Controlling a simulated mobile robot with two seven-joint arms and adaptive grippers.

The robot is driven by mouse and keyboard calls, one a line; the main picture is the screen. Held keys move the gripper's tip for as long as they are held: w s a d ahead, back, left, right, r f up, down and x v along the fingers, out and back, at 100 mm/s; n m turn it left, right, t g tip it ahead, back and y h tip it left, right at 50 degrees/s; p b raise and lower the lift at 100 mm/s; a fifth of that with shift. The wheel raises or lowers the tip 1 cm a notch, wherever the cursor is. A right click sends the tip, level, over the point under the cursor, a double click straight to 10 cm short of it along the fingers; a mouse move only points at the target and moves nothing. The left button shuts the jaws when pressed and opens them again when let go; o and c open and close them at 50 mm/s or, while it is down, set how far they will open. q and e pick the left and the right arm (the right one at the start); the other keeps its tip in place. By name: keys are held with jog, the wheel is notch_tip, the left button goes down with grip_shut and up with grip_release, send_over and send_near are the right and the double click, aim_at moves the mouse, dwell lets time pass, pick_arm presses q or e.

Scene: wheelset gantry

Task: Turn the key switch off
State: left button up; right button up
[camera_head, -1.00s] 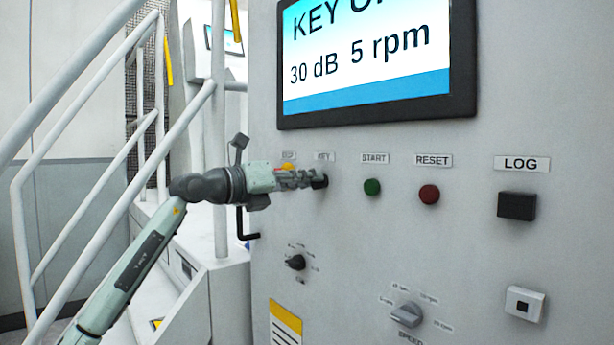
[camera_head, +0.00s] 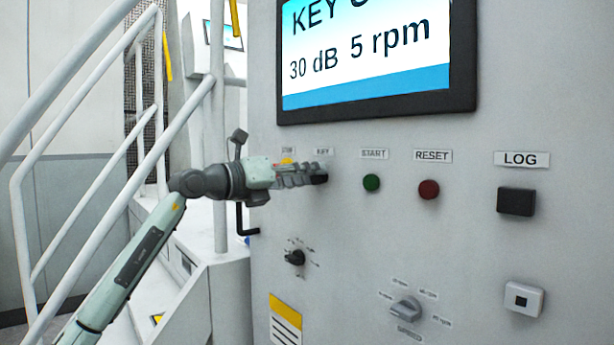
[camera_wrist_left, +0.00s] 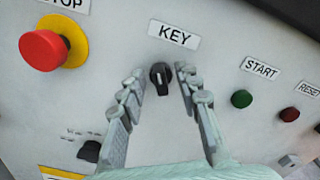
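The key switch (camera_wrist_left: 160,79) is a small black knob under the KEY label, seen in the left wrist view. A pale mark on it points roughly up, with its narrow end down. My left gripper (camera_wrist_left: 160,73) is open, with one finger on each side of the knob and a visible gap on both sides. In the head view my left gripper (camera_head: 318,174) reaches the panel from the left and mostly covers the knob, leaving a dark edge. The screen (camera_head: 368,50) reads "KEY" with a cut-off word, then "30 dB 5 rpm". My right gripper is not in view.
A red stop button (camera_wrist_left: 43,50) on yellow sits left of the key. The green START button (camera_head: 371,183) and red RESET button (camera_head: 429,189) are to its right. Lower are a black selector (camera_head: 295,257) and a grey speed knob (camera_head: 407,308). White railings (camera_head: 150,150) stand left.

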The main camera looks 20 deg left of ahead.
pick_arm(q)
jog(key=v, duration=1.2)
jog(key=d+f+n+h, duration=0.2)
jog(key=d+f+h, duration=0.1)
jog(key=f, duration=0.1)
jog(key=w+a+f+n+t+y, duration=0.2)
jog(key=a+f+n+t+y, duration=0.3)
jog(key=f+n, duration=0.5)
jog(key=w+a+f+n+t+y, duration=0.15)
jog(key=a+f+n+y, duration=0.25)
jog(key=f+n+y, duration=0.45)
jog(key=s+a+f+n+g+y, duration=0.2)
jog(key=f+n, duration=0.3)
jog(key=f, duration=0.4)
jog(key=s+a+f+n+g+y, duration=0.25)
jog(key=f+n, duration=0.25)
jog(key=f, duration=0.5)
jog(key=s+f+n+g, duration=0.2)
jog(key=s+f+g, duration=0.25)
jog(key=f, duration=0.65)
jog(key=s+d+f+n+g+h, duration=0.1)
jog(key=s+d+f+g, duration=0.3)
jog(key=s+f, duration=0.6)
jog(key=s+d+f+n+g+h, duration=0.2)
jog(key=s+d+f+g, duration=0.3)
jog(key=s+f, duration=0.6)
jog(key=s, duration=0.5)
jog(key=shift+f, duration=0.25)
